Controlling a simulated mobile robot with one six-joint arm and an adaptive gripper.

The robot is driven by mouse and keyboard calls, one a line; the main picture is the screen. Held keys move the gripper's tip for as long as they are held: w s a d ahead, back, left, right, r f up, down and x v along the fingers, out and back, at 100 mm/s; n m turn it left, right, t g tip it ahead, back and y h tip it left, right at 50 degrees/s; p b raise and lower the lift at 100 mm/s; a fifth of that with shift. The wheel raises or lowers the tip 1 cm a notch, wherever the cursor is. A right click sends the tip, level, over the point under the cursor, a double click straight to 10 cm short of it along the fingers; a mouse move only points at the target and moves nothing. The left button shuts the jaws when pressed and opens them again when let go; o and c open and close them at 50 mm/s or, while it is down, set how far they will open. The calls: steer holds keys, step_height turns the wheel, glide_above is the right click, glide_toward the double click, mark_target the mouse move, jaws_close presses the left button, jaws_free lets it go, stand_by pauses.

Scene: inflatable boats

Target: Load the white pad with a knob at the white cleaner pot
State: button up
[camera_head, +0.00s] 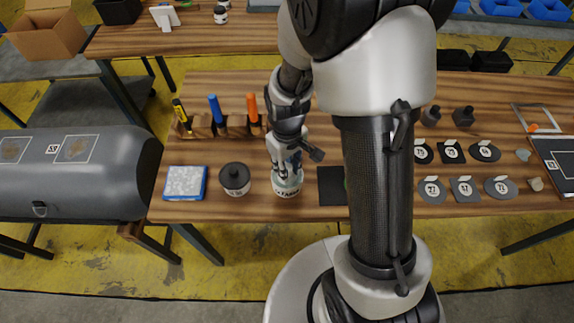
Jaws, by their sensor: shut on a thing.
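The white cleaner pot (287,187) stands upright on the wooden table, near its front edge, with dark lettering on its side. My gripper (287,172) points down right over the pot's mouth, its fingertips at or just inside the rim. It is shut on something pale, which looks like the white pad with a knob. The fingers and the pot hide most of the pad, so I cannot tell whether it touches the inside of the pot.
A dark lidded pot (235,179) stands close left, beside a blue-edged pad (185,183). A black square (332,186) lies close right. A wooden rack (203,128) with upright markers stands behind. Numbered dark patches (465,189) lie right of my arm.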

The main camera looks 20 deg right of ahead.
mark_target(287, 167)
stand_by(0.5)
steer(key=shift+r+p, duration=2.85)
steer(key=shift+r, duration=0.65)
